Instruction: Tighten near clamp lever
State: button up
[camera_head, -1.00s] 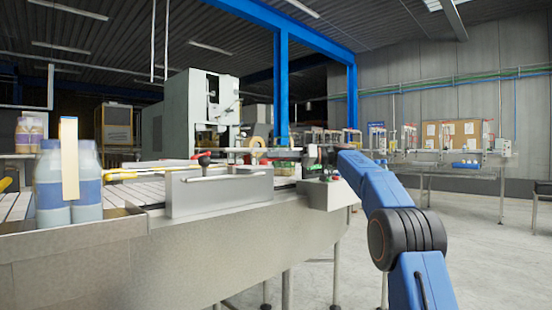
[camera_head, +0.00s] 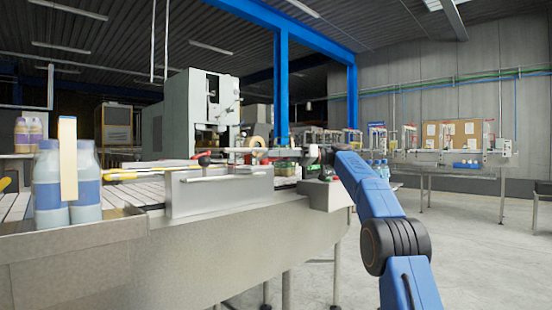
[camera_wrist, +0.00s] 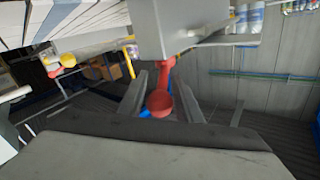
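A red lever with a round red end (camera_wrist: 160,103) shows in the middle of the wrist view, below a grey block (camera_wrist: 172,28). My gripper (camera_wrist: 163,102) is open, with one grey finger on each side of the red end. Gaps show between the fingers and the red end. A red and black lever (camera_head: 203,159) stands on the machine's near side, left of my gripper. I cannot tell whether it is the one in the wrist view.
A grey metal plate (camera_head: 222,193) stands along the near edge of the machine. Bottles with blue labels (camera_head: 50,190) stand at the left behind a metal tray wall (camera_head: 75,248). A small control box (camera_head: 328,193) sits below my gripper. The floor at the right is clear.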

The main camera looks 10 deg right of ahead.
jog(key=shift+o, duration=0.5)
jog(key=s+d, duration=0.1)
jog(key=d, duration=1.6)
jog(key=shift+s+d, duration=0.15)
